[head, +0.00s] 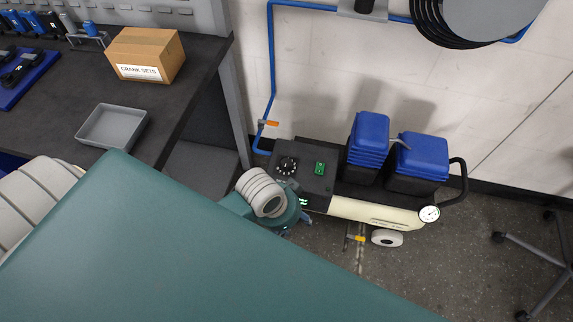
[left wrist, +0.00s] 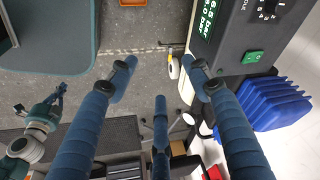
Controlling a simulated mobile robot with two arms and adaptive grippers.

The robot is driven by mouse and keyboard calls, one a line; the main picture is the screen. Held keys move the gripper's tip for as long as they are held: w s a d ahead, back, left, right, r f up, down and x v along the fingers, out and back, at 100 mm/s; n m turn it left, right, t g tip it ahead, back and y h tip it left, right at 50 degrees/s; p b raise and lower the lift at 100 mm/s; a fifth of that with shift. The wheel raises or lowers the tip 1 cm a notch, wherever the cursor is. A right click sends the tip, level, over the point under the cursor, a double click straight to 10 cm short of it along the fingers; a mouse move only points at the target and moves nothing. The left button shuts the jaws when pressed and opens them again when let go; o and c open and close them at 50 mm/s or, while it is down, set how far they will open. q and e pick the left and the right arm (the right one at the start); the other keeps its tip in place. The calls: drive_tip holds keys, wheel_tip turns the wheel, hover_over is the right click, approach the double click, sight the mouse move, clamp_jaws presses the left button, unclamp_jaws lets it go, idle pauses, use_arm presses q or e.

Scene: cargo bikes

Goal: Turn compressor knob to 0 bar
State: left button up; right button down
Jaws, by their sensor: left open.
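The compressor (head: 375,210) stands on the floor against the wall, with a cream tank and a dark control panel. Its round black knob (head: 287,165) with white marks sits on the panel and shows at the top edge of the left wrist view (left wrist: 268,10), partly cut off. The green display (left wrist: 207,18) reads about 6.5 bar and 8.0 bar. My left gripper (head: 297,222) is beside the panel's front, mostly hidden by my arm. In the left wrist view its fingers (left wrist: 160,78) are spread and empty, apart from the knob. My right gripper (left wrist: 52,108) seems to show at left, small.
A green switch (head: 320,168) sits beside the knob. Blue-topped units (head: 422,155) and a gauge (head: 429,213) are on the compressor. A workbench (head: 60,105) with a cardboard box (head: 146,55) and grey tray (head: 113,126) is at left. A blue pipe (head: 271,60) runs along the wall.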

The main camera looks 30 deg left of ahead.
use_arm(q)
drive_tip(key=w+d+m, duration=0.2)
drive_tip(key=w+m, duration=0.3)
drive_tip(key=m, duration=0.1)
wheel_tip(320, 180, up, 3)
drive_tip(key=m+g+y, duration=0.2)
drive_tip(key=m+g, duration=0.1)
drive_tip(key=m, duration=0.9)
hover_over(286, 163)
wheel_tip(286, 163, down, 10)
drive_tip(key=shift+f+b, duration=0.2)
drive_tip(key=shift+b, duration=0.55)
drive_tip(key=c, duration=1.2)
